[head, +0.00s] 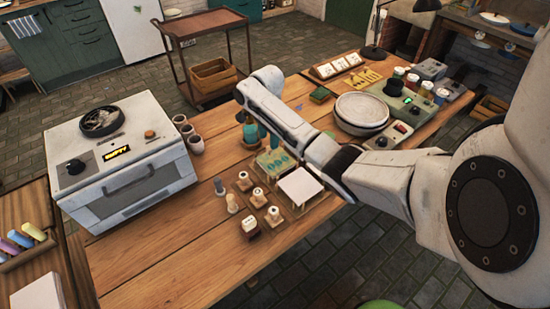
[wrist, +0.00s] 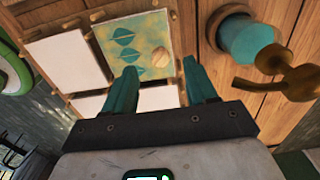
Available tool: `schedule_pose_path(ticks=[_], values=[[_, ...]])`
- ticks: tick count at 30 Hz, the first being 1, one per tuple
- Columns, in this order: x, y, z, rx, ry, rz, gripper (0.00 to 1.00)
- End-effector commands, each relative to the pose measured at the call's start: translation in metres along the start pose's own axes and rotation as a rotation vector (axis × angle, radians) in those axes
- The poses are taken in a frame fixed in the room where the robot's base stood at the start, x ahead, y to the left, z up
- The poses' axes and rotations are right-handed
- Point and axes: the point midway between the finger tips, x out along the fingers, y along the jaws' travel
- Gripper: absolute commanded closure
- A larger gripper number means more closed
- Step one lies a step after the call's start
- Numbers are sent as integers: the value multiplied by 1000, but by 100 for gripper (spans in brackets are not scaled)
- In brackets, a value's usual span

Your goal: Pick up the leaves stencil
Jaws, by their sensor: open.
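The leaves stencil (wrist: 122,45) is a pale green card with teal leaf shapes and a round wooden knob (wrist: 161,60). It lies in a wooden rack beside white cards, and its leaf pattern also shows in the head view (head: 276,161). My gripper (wrist: 160,84) is open, with its two teal fingers apart and nothing between them. In the wrist view the fingertips appear just below the knob, one on either side of it. The remaining height above the stencil is hard to judge.
White cards (wrist: 68,64) share the rack. A teal and wooden round object (wrist: 250,40) and a brass-coloured hooked piece (wrist: 285,75) are close on the right in the wrist view.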

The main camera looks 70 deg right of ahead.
Motion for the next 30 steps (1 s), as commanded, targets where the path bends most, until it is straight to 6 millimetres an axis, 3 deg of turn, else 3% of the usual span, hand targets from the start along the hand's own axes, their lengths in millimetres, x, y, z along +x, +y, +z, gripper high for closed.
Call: schedule_pose_path(ticks=[5, 15, 24, 30], values=[[10, 0, -1, 0, 1, 1, 43], [52, 0, -3, -2, 1, 1, 43], [57, 0, -3, -2, 0, -1, 43], [57, 0, -3, -2, 0, -1, 62]])
